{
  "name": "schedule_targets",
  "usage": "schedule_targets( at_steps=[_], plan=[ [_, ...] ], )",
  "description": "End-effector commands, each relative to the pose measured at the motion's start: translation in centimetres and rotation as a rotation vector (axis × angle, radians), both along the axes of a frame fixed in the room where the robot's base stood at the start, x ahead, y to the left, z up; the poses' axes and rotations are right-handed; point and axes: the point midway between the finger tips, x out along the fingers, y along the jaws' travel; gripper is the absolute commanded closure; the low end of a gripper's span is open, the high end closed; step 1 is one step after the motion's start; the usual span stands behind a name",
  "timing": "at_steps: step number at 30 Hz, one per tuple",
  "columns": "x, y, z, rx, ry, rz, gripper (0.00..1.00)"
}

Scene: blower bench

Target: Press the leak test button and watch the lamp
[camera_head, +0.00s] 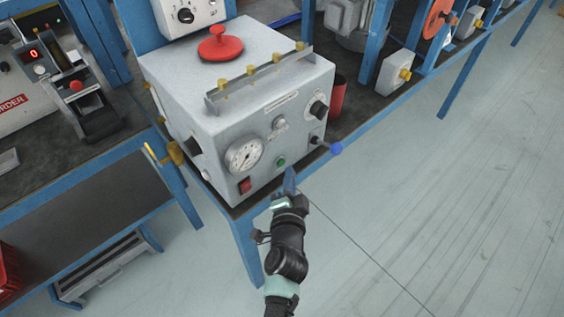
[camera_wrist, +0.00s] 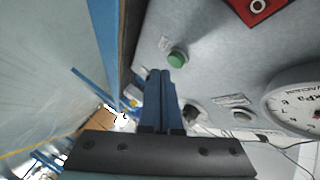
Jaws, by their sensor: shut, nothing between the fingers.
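The green button (camera_head: 281,161) sits low on the front panel of a grey test box (camera_head: 215,126). It also shows in the wrist view (camera_wrist: 177,58), fully uncovered. My gripper (camera_head: 290,172) is in front of the panel, its blue fingers shut and empty. In the wrist view, the fingertips (camera_wrist: 165,74) are close to the button, just beside it in the picture, and do not appear to touch it. A small pale round fitting (camera_head: 279,122), likely the lamp, sits above the button and looks unlit; it shows in the wrist view (camera_wrist: 242,117).
A dial gauge (camera_head: 244,155) and red switch (camera_head: 245,186) are left of the button. A black knob (camera_head: 318,109) and blue-ended lever (camera_head: 336,148) are to the right. A brass fitting (camera_head: 175,153) sticks out at the box's left. Open floor lies right of the bench.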

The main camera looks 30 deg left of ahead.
Motion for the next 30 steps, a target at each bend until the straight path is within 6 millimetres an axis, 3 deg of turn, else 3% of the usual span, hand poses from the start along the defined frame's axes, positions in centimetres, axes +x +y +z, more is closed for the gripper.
schedule_targets(
  at_steps=[30],
  plan=[
    [0.32,0.79,0.03,0.001,0.000,-0.001,1.00]
  ],
)
